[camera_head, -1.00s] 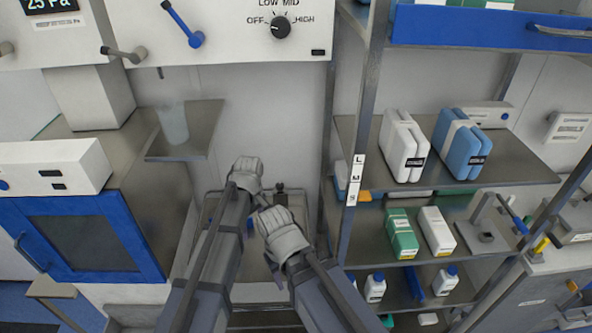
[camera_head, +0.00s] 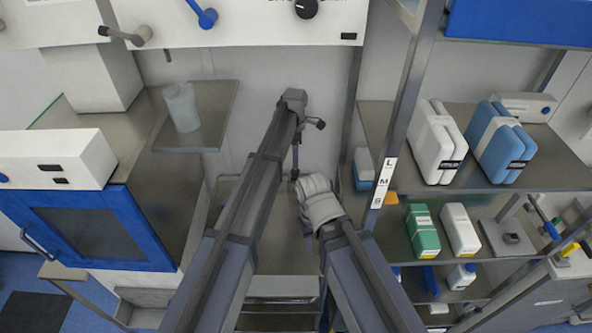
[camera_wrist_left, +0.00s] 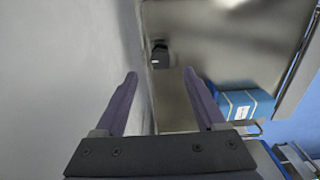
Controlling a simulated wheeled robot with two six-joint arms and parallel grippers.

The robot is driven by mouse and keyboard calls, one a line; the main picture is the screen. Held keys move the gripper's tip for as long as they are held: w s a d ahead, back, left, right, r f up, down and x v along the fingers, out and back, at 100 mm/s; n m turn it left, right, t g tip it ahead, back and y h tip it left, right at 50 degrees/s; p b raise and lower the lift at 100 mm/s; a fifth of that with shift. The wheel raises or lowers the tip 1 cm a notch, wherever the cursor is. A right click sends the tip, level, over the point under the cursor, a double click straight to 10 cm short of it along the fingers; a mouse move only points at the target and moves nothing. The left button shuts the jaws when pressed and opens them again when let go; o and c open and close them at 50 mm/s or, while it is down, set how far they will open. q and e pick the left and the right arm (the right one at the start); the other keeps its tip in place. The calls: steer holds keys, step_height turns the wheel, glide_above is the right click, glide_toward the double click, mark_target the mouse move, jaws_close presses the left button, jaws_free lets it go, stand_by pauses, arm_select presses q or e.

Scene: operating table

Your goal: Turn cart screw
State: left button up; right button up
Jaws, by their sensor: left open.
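My left gripper (camera_head: 296,158) is at the end of my left arm, in front of the back wall. Its jaws are small and partly hidden in the head view. In the left wrist view, the left gripper (camera_wrist_left: 168,100) is open, with two empty fingers apart. A small dark block (camera_wrist_left: 158,52) lies ahead between the finger lines; I cannot tell whether it is the cart screw.
A metal rack post (camera_head: 400,130) marked L M S stands to the right, with white (camera_head: 432,145) and blue (camera_head: 500,145) canisters on its shelf. A translucent cup (camera_head: 182,108) sits on a left ledge. A blue box (camera_wrist_left: 242,104) shows right of the fingers in the wrist view.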

mark_target(295, 171)
arm_select(q)
step_height(295, 171, down, 7)
steer(key=b, duration=0.6)
steer(key=shift+r, duration=0.2)
jaws_close()
